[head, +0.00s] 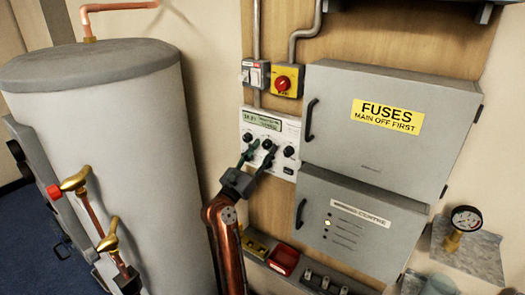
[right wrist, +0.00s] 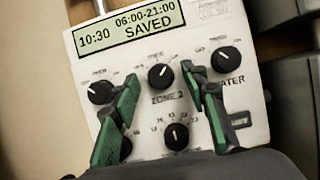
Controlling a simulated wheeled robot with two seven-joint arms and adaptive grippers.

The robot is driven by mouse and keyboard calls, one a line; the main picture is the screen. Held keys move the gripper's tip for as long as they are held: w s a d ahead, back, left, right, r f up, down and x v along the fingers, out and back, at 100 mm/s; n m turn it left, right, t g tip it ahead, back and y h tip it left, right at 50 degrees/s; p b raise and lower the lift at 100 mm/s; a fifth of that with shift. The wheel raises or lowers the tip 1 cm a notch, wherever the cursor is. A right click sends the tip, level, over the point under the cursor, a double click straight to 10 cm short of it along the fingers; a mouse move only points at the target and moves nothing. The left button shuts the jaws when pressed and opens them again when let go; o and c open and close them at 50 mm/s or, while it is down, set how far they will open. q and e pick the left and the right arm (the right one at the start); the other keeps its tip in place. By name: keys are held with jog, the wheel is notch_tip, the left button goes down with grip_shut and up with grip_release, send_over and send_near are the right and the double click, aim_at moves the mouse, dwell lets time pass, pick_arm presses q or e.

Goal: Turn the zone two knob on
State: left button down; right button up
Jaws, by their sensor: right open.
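The zone two knob (right wrist: 161,76) is a black round knob above the "ZONE 2" label in the right wrist view. My right gripper (head: 262,151) is open in front of the panel. In the right wrist view its green-padded fingers (right wrist: 163,79) stand on either side of the knob, with gaps visible. I cannot tell their depth to the panel. My left gripper is not in view.
Other knobs flank it at left (right wrist: 100,91) and right (right wrist: 226,60), with another below (right wrist: 177,136). The display (right wrist: 128,28) reads 10:30, 06:00-21:00, SAVED. A grey fuse box (head: 390,150) stands right of the panel, a large tank (head: 110,180) left.

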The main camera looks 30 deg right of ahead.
jog(key=v, duration=1.2)
jog(key=shift+f, duration=0.15)
